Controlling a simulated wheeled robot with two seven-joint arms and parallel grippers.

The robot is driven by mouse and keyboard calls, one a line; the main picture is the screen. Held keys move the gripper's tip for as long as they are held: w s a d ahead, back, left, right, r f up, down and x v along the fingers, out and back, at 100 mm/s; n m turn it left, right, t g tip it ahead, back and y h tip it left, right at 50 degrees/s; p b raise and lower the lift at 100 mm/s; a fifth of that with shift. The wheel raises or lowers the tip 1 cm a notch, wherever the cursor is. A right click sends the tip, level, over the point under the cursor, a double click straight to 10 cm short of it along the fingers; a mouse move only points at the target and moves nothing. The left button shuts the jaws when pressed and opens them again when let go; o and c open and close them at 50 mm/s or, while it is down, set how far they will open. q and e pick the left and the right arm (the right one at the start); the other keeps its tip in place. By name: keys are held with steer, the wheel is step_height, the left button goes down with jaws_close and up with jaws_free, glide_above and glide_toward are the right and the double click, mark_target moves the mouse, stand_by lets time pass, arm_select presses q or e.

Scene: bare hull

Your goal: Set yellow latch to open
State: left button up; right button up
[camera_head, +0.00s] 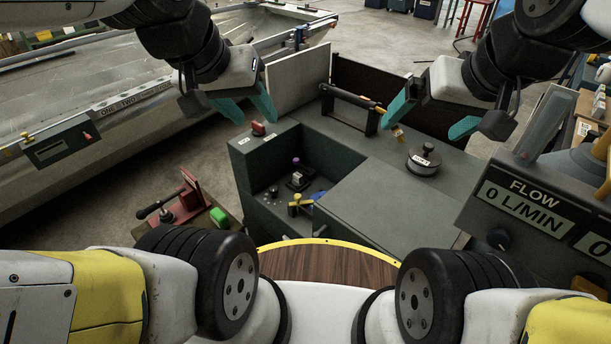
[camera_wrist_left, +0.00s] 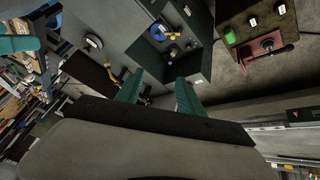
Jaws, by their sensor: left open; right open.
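A small yellow latch-like part (camera_head: 300,202) sits in the recess of the dark grey-green console (camera_head: 375,205), beside a blue part. A yellow part also shows in the left wrist view (camera_wrist_left: 174,36); which way the latch is set is too small to tell. My left gripper (camera_head: 248,108) is open and empty above the console's back left corner, behind the recess and apart from the latch. Its fingers also show in the left wrist view (camera_wrist_left: 158,92). My right gripper (camera_head: 431,118) is open and empty above the console's back right part, near a black round weight (camera_head: 423,160).
A red knob (camera_head: 258,128) stands on the console's left ledge. A purple-topped knob (camera_head: 297,172) is also in the recess. A rack (camera_head: 350,105) with a long-handled tool stands at the back. A red clamp (camera_head: 182,198) is left; a flow display (camera_head: 520,205) is right.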

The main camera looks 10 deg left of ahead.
arm_select(q)
steer(key=w+d+f+n+g+h, duration=0.1)
steer(key=w+d+f+n+g, duration=0.15)
steer(key=w+f+n, duration=0.4)
steer(key=n+g+y, duration=0.3)
steer(key=n+g, duration=0.1)
steer(key=n, duration=0.9)
glide_above(298, 195)
step_height(298, 195, down, 28)
steer(key=shift+s, duration=0.1)
steer(key=shift+f+n, duration=0.25)
steer(key=shift+f, duration=0.5)
step_height(298, 195, down, 7)
steer(key=shift+r, duration=0.1)
jaws_close()
